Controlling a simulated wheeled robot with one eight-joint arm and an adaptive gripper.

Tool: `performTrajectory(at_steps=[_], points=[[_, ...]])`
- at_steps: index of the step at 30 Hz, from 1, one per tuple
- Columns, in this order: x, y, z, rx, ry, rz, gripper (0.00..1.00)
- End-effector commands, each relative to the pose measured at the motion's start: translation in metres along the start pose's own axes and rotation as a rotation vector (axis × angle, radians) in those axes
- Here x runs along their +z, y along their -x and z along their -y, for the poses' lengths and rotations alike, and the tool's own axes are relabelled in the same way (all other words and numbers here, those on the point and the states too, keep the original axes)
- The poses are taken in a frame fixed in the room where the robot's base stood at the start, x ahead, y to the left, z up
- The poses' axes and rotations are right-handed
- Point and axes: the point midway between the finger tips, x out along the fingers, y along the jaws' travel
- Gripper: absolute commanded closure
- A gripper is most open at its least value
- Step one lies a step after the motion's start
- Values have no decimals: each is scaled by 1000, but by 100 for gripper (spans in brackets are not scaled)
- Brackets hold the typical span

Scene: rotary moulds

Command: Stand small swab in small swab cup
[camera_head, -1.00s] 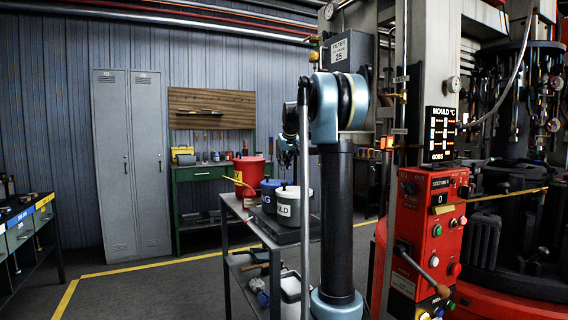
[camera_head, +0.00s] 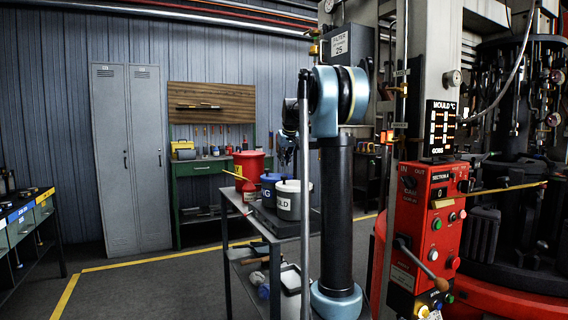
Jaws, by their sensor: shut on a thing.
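My gripper (camera_head: 286,157) is small and dark, partly hidden behind my own blue and black arm. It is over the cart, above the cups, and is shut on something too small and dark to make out. A blue cup (camera_head: 269,190) with white letters ending in "G" and a white cup (camera_head: 288,200) lettered "ULD" stand on the cart. A red bucket (camera_head: 250,166) stands behind and left of them. A thin yellow stick (camera_head: 236,175) slants across the bucket's front; its lower end is near the blue cup. I cannot tell which vessel is the small swab cup.
The grey cart (camera_head: 232,199) has a lower shelf with a white container (camera_head: 291,290). A red control box (camera_head: 436,215) and a machine stand close on the right. A green workbench (camera_head: 205,168) and grey lockers (camera_head: 130,160) are behind. The floor left of the cart is clear.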

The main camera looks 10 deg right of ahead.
Motion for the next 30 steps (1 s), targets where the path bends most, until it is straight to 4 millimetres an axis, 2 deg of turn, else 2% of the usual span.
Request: performTrajectory(at_steps=[25,26,27,29,30], points=[[4,-7,1,0,0,0,100],[4,-7,1,0,0,0,83],[4,-7,1,0,0,0,74],[4,-7,1,0,0,0,60],[4,-7,1,0,0,0,60]])
